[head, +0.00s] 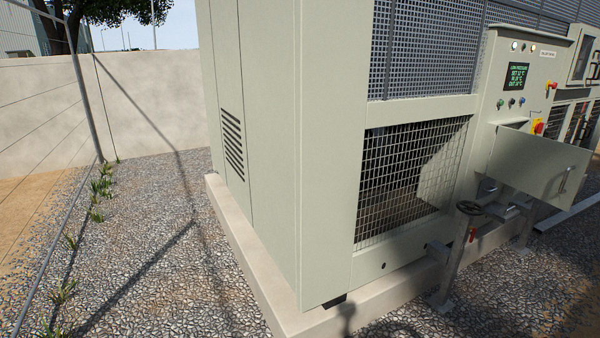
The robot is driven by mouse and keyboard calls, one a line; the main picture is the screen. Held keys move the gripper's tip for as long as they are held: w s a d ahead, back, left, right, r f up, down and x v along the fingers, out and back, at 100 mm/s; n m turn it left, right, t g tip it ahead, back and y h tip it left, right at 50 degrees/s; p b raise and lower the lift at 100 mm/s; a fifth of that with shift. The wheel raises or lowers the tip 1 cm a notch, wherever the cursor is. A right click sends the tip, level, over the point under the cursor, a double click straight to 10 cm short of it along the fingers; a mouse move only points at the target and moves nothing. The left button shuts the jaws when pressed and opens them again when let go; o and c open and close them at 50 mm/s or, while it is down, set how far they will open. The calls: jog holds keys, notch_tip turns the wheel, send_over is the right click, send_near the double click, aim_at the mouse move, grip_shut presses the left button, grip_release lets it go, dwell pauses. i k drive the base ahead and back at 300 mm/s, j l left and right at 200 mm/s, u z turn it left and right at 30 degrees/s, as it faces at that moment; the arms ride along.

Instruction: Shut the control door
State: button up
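A beige control door (535,165) stands swung out from the lower part of the control cabinet (515,75) at the right of the head view. The cabinet above the door has a lit green display (516,76), small buttons and red-and-yellow switches. The space behind the door is mostly hidden. My gripper is not in view.
The chiller's tall beige corner (270,130) and concrete plinth (245,265) fill the middle. Gravel (490,310) lies open in front. A wire fence and wall (150,100) are at left.

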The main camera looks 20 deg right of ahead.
aim_at(550, 171)
jog(key=i+l+z, duration=0.1)
jog(key=i+z, duration=0.6)
jog(key=z, duration=0.15)
jog(key=i+j+z, duration=0.1)
jog(key=i+z, duration=0.35)
jog(key=i+l+z, duration=0.15)
jog(key=i, duration=0.25)
jog(key=i+l+z, duration=0.15)
jog(key=i, duration=0.2)
